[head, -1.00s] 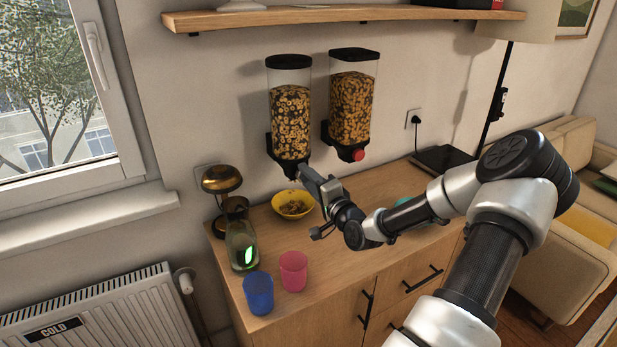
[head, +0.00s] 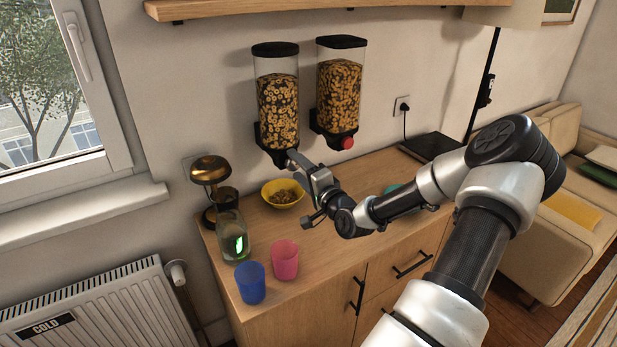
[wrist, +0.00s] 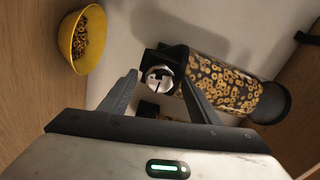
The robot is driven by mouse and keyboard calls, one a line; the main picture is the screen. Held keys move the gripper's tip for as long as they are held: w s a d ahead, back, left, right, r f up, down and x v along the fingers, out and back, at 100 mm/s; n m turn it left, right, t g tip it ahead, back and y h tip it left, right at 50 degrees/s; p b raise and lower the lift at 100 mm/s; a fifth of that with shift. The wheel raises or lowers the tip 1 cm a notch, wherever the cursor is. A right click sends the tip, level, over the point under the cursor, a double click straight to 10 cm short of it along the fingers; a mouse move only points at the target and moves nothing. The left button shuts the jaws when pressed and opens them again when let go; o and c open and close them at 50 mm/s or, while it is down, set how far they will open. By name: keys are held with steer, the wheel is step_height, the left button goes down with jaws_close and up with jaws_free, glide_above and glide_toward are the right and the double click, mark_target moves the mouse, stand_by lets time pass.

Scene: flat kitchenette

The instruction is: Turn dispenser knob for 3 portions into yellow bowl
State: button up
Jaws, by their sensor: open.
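The left cereal dispenser (head: 278,110) hangs on the wall, filled with ring cereal. Its round silver knob (wrist: 158,78) shows in the wrist view; in the head view my gripper hides it. My gripper (head: 294,158) is open at the dispenser's outlet. In the wrist view its two fingers (wrist: 162,72) are spread on either side of the knob, with a gap visible around it. I cannot tell if either finger touches. The yellow bowl (head: 284,204) stands on the cabinet below the dispenser with cereal in it; it also shows in the wrist view (wrist: 97,52).
A second dispenser (head: 339,95) with a red knob (head: 347,143) hangs to the right. A blue cup (head: 250,283), a pink cup (head: 285,260), a glass bottle (head: 232,238) and a brass lamp (head: 210,170) stand at the left. A shelf (head: 330,8) runs above.

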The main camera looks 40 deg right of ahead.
steer(key=s+a, duration=0.1)
steer(key=s, duration=1.6)
